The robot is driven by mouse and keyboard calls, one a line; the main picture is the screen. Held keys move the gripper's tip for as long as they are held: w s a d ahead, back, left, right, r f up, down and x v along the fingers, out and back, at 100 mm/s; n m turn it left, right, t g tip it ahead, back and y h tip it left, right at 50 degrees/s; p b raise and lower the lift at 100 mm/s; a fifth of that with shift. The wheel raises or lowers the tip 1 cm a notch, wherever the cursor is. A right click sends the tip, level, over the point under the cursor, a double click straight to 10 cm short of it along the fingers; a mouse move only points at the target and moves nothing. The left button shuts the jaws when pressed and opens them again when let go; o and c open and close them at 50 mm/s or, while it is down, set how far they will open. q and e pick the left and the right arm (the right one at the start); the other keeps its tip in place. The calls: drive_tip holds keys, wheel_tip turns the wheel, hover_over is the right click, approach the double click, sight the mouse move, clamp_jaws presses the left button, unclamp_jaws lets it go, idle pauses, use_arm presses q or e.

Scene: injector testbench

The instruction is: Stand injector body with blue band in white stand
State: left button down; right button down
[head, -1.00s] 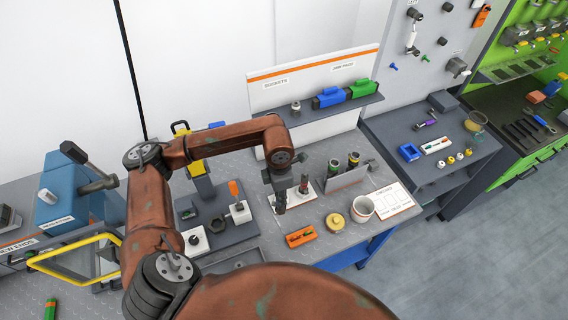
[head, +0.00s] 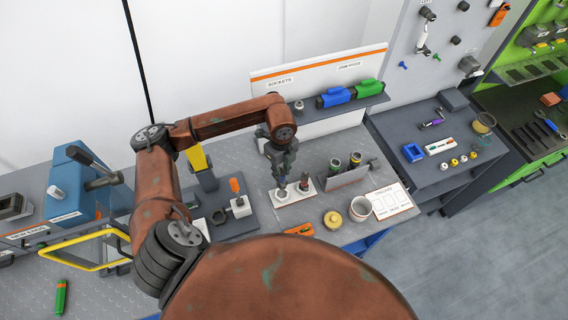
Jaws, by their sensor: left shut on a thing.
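My left gripper (head: 284,174) points down over the white stand (head: 295,194) on the bench and is shut on an injector body (head: 282,186). The held body is mostly hidden by the fingers; only its lower end shows, upright at the left part of the stand. I cannot tell whether it is seated there, and its band is not clear. A dark reddish injector body (head: 304,183) stands upright in the right part of the same stand, close beside the gripper. My right gripper is not in view.
A grey rack (head: 346,178) with two upright injector bodies stands right of the stand. A yellow round part (head: 332,219), a white cup (head: 360,208) and an orange tray (head: 299,230) lie in front. A dark fixture plate (head: 236,222) is at the left. Blue and green items sit on the shelf (head: 350,101).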

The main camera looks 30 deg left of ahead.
sight(282, 181)
use_arm(q)
drive_tip(key=shift+w+a+r+n, duration=0.1)
drive_tip(key=shift+w+r+n, duration=0.1)
drive_tip(key=shift+n, duration=0.6)
drive_tip(key=shift+f, duration=0.2)
drive_tip(key=shift+f+b, duration=1.6)
drive_tip(key=shift+f, duration=1.1)
drive_tip(key=shift+f+b, duration=0.5)
drive_tip(key=shift+f, duration=0.2)
drive_tip(key=shift+f, duration=0.15)
drive_tip(key=shift+f+b, duration=0.55)
drive_tip(key=shift+b, duration=0.1)
drive_tip(key=shift+f, duration=0.1)
drive_tip(key=shift+f+b, duration=0.5)
drive_tip(key=shift+f, duration=0.15)
drive_tip(key=shift+f+b, duration=0.35)
drive_tip(key=shift+f, duration=0.1)
